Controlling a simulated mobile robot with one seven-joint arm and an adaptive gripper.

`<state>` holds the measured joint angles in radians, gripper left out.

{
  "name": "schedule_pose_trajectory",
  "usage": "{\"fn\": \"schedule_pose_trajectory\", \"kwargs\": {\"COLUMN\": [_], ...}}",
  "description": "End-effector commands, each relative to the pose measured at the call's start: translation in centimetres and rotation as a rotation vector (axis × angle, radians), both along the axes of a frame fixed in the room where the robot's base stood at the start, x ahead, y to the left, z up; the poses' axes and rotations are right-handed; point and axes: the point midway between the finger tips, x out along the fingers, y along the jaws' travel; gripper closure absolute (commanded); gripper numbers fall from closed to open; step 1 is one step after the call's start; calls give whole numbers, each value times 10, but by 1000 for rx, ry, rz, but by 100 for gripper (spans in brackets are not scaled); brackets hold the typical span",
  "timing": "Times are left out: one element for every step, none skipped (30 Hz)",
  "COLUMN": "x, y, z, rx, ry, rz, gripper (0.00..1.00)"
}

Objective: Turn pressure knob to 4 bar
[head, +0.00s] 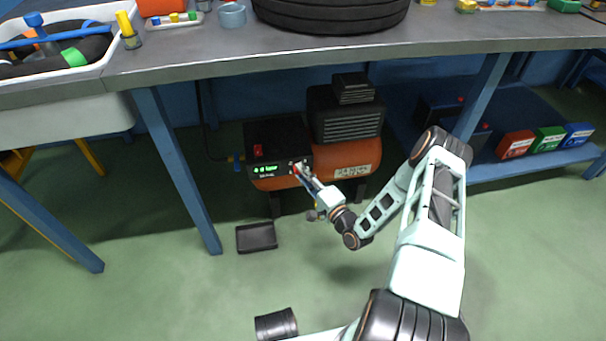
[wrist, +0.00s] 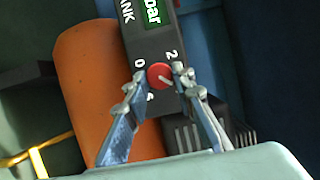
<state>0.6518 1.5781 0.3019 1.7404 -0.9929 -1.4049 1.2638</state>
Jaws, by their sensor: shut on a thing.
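The red pressure knob (wrist: 159,75) sits on the black control panel (wrist: 150,45) of the orange compressor (head: 358,160) under the bench. My gripper (head: 299,172) reaches the panel. In the wrist view, its two fingertips close on opposite sides of the knob. The knob's white mark points toward the lower right of that view. Labels 0 and 2 show beside the knob; a label below it is partly hidden by a finger. The green display (head: 267,169) seems to read about 4.0 bar in the head view, but the digits are small.
A blue bench leg (head: 175,170) stands left of the compressor. A small black tray (head: 256,237) lies on the floor in front. The bench top (head: 230,50) overhangs the compressor. Red, green and blue boxes (head: 549,139) sit on a shelf at right.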

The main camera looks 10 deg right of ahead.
Motion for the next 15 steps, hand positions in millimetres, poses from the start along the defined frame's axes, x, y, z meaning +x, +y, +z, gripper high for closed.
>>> {"fn": "schedule_pose_trajectory", "kwargs": {"x": [1,1,2,1,1,1,1,1,1,1,1,1,0,0,-1], "y": [1,1,2,2,1,1,1,1,1,1,1,1,1,1,0], "z": [1,2,2,2,1,1,1,1,1,1,1,1,1,1,0], "rx": [0,0,0,0,0,0,0,0,0,0,-1,-1,-1,-1,-1], "ry": [-3,-3,-3,-3,-3,-3,-2,-2,-2,-2,-1,-1,-1,-1,0], "rz": [2,2,2,2,2,2,2,1,1,1,1,1,1,1,1], "gripper": [100,100,73,69,66,62,59,59,59,59,59,59,59,59,59]}}
